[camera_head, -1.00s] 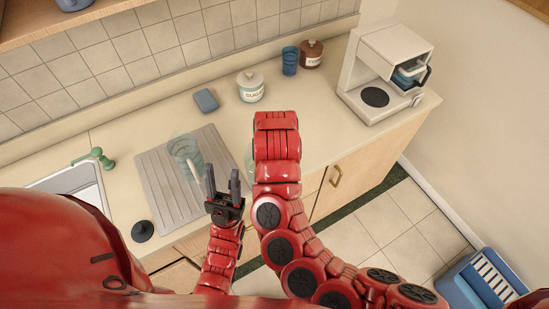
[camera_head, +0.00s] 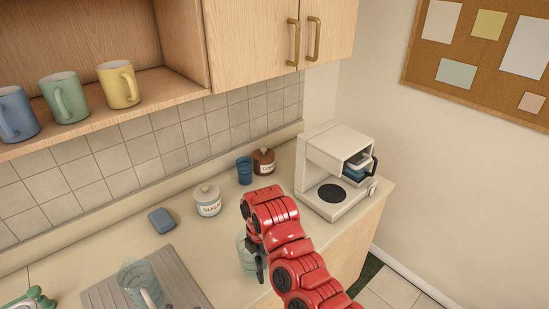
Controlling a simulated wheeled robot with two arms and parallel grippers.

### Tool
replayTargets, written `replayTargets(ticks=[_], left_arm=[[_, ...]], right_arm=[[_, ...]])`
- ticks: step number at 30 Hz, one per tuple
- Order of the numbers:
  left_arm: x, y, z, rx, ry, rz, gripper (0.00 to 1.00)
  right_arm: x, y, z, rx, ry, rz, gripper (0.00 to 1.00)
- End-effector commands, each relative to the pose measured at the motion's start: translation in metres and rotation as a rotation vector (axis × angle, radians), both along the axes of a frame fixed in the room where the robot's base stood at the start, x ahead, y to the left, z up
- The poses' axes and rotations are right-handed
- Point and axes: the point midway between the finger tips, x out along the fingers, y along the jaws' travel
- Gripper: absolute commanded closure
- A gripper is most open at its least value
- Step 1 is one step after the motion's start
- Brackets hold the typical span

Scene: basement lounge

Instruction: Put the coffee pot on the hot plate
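The white coffee machine (camera_head: 322,150) stands at the right end of the counter. Its round black hot plate (camera_head: 331,193) is bare. A clear glass vessel (camera_head: 241,259), probably the coffee pot, stands on the counter in front of the sugar jar, partly hidden by my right arm. My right gripper (camera_head: 259,267) points down at this vessel's right side; its dark fingers overlap the glass in the picture. I cannot tell whether they touch or grip it. My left gripper is out of view.
A clear jug (camera_head: 138,280) with a pale handle stands on the grey drainboard (camera_head: 182,287). A sugar jar (camera_head: 207,200), blue cup (camera_head: 244,171), brown jar (camera_head: 263,161) and blue sponge (camera_head: 161,220) line the back. A cupboard (camera_head: 262,35) hangs above; mugs (camera_head: 63,97) stand on its shelf.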

Motion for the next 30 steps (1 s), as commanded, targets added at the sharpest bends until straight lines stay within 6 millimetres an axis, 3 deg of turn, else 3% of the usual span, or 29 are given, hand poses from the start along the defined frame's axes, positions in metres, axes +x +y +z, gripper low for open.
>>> replayTargets(ticks=[3,12,30], left_arm=[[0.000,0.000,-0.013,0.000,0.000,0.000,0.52],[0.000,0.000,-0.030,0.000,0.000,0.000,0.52],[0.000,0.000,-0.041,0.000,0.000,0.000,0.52]], right_arm=[[0.031,-0.021,0.004,-0.008,-0.009,-0.146,1.00],[0.078,-0.066,0.025,0.000,-0.005,-0.502,1.00],[0.100,-0.101,0.043,0.003,-0.005,-0.783,1.00]])
